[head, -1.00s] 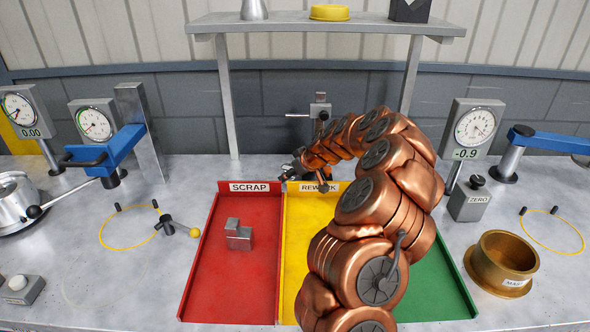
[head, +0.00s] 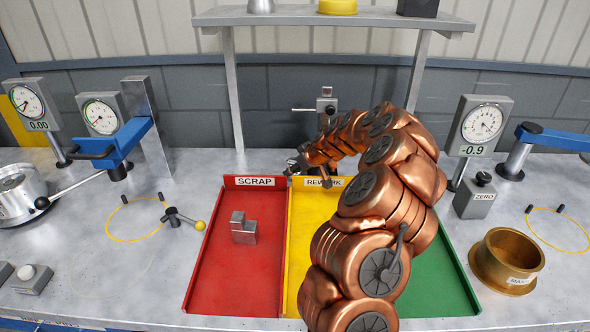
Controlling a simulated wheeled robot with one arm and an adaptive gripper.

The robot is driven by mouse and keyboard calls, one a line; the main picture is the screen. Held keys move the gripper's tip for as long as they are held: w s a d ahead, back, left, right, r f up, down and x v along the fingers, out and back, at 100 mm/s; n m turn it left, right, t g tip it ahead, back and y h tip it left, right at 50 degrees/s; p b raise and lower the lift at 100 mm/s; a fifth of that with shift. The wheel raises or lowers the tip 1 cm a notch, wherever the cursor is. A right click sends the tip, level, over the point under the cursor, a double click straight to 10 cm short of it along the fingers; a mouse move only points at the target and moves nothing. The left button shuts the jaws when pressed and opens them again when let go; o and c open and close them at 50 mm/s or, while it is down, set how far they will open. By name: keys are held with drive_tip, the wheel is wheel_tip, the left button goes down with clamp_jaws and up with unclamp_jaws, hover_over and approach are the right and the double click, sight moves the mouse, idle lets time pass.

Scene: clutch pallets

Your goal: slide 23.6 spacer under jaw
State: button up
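My copper-coloured arm reaches over the yellow REWORK bay towards the back of the bench. My gripper (head: 297,164) is small and dark at its far end, near the top edge between the SCRAP and REWORK bays. Its fingers are too small to tell whether they are open or hold anything. A grey fixture with a side bar (head: 326,104), possibly the one with the jaw, stands behind the gripper, partly hidden by my arm. A stepped grey metal block (head: 243,229) lies in the red SCRAP bay (head: 232,285), apart from the gripper. No part marked 23.6 can be read.
Dial gauges stand left (head: 101,115) and right (head: 485,125), the right one reading -0.9. A ZERO box (head: 475,196) and brass ring (head: 507,261) are at right. A knobbed lever (head: 184,218) lies left of the bays. A shelf (head: 330,17) spans the back.

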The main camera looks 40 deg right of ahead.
drive_tip(key=o, duration=1.5)
drive_tip(key=v, duration=1.2)
drive_tip(key=shift+w, duration=0.1)
drive_tip(key=shift+c, duration=0.4)
